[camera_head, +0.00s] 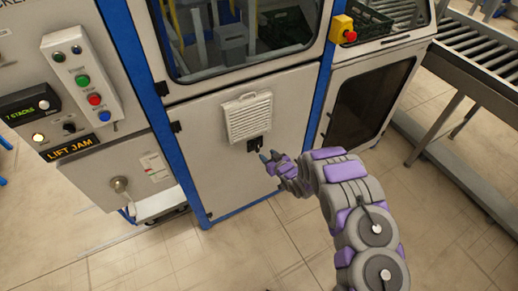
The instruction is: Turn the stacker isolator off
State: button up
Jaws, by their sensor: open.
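My gripper (268,156) is open, with its dark fingertips close to a small black handle (255,144) on the white lower door (215,163) of the machine. I cannot tell whether the fingertips touch this handle. A round grey rotary knob (119,184) sits on a pale box at lower left, well to the left of my gripper. It may be the stacker isolator, but no readable label confirms it. The knob is in plain view, and its position is too small to read.
A control panel (76,80) with green, red and blue buttons is at upper left, above a "LIFT JAM" sign (75,147). A louvred vent (247,117) is above the black handle. A yellow box with a red button (343,28) is at upper right. The floor in front is clear.

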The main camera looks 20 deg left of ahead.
aim_at(259, 146)
jog(key=shift+b+x, duration=0.95)
jog(key=shift+x, duration=3.8)
jog(key=shift+w+d+r, duration=0.1)
jog(key=shift+w+d, duration=0.05)
jog(key=shift+c, duration=0.2)
grip_shut()
